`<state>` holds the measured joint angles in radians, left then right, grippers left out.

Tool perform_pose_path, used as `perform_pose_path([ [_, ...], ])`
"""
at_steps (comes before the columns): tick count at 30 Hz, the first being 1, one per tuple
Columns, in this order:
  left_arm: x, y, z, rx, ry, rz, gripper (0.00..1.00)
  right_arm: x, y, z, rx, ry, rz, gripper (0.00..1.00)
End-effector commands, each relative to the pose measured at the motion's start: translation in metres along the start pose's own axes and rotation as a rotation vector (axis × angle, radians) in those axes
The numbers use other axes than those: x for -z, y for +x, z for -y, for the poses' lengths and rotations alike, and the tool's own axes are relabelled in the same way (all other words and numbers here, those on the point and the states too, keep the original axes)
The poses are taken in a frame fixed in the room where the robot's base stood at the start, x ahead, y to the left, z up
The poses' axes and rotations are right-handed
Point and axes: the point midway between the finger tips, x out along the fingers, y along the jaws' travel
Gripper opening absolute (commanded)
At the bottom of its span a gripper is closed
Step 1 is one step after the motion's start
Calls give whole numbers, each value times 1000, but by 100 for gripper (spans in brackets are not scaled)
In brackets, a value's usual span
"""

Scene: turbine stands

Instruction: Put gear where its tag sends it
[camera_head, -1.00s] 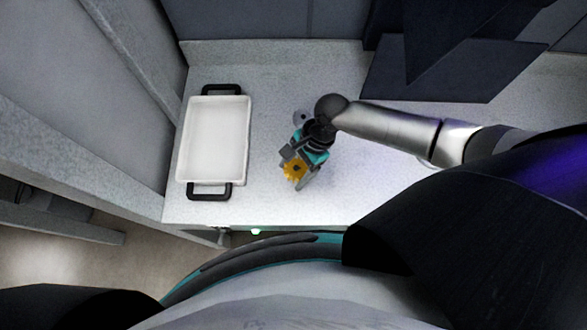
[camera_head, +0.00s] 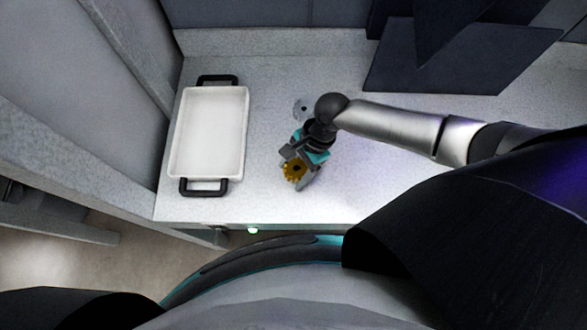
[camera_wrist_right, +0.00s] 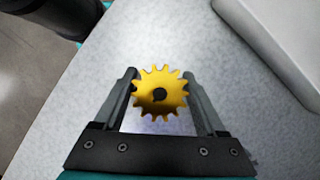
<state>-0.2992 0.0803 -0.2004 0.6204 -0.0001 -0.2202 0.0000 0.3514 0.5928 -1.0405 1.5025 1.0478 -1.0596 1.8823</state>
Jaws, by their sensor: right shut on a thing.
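A yellow toothed gear (camera_head: 295,170) with a dark centre hole is held in my right gripper (camera_head: 299,172) over the table. In the right wrist view the gear (camera_wrist_right: 160,93) sits between the two fingers of the right gripper (camera_wrist_right: 161,97), which are shut on it. No tag shows on the side of the gear that I see. A grey disc-like piece (camera_head: 302,108) lies on the table behind the gripper, partly hidden by my arm; I cannot tell what it is. My left gripper is not in view.
An empty white tray (camera_head: 186,148) with black handles stands on the left of the speckled table (camera_head: 265,85). Its edge also shows in the right wrist view (camera_wrist_right: 283,50). Dark panels (camera_head: 455,60) stand at the back right. The table between tray and gripper is clear.

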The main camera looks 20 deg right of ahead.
Motion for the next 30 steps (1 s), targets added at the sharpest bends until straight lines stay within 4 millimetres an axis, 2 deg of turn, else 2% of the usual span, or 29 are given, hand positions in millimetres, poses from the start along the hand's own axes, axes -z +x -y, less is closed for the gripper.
perform_pose_path([
  [16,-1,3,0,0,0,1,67,5,12,0,2,-1,0,0],
  [17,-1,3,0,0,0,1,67,5,13,-1,0,-1,-2,77],
  [23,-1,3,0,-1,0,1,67,6,14,-4,-6,1,-4,99],
  [30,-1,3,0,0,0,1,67,7,15,-6,-13,2,-5,100],
])
